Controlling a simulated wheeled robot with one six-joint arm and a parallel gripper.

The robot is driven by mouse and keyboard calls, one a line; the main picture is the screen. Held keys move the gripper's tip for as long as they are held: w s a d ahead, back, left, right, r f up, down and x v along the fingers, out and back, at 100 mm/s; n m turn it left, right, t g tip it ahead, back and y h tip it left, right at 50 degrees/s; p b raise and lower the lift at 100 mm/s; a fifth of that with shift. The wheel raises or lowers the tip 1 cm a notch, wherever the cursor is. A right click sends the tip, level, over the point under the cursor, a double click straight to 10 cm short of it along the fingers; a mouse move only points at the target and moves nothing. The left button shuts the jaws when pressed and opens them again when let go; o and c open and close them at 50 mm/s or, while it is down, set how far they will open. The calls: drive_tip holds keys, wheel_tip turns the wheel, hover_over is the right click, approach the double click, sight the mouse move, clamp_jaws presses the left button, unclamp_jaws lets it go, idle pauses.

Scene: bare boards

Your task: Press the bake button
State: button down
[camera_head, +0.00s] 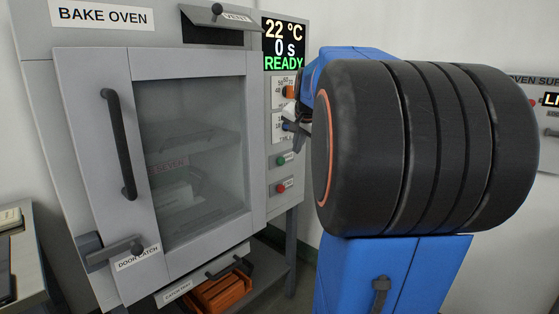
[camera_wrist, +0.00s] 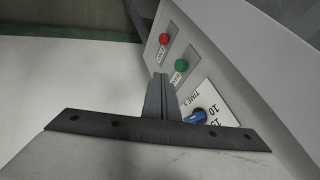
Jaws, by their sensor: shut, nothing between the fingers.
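The bake oven (camera_head: 108,60) stands at the left with its door shut; its display (camera_head: 284,44) reads 22 °C, 0 s, READY. On its control panel a green button (camera_head: 281,160) sits above a red button (camera_head: 281,188). In the wrist view the green button (camera_wrist: 180,65) and red button (camera_wrist: 164,38) both show, with small rotated labels too blurred to read surely. My gripper (camera_head: 298,145) is shut and empty, in front of the panel near the blue knob. In the wrist view my gripper's tips (camera_wrist: 160,76) appear just left of the green button; contact cannot be told.
An orange knob (camera_head: 289,91) and a blue knob (camera_head: 287,126) stick out above the buttons. The door handle (camera_head: 120,145) and door catch (camera_head: 124,249) project from the oven front. A vent lever (camera_head: 217,9) is on top. An orange tray (camera_head: 220,291) lies below.

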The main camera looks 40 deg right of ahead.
sight(281, 161)
drive_tip(key=shift+d, duration=0.35)
drive_tip(key=shift+w+d+f, duration=0.5)
drive_tip(key=shift+w+f, duration=0.8)
drive_tip(key=shift+w, duration=0.2)
drive_tip(key=shift+w+d+f, duration=0.5)
drive_tip(key=shift+w+f, duration=0.85)
drive_tip(key=shift+w, duration=0.15)
drive_tip(key=shift+w+d+f, duration=0.5)
drive_tip(key=shift+w+f, duration=0.8)
drive_tip(key=shift+w, duration=0.2)
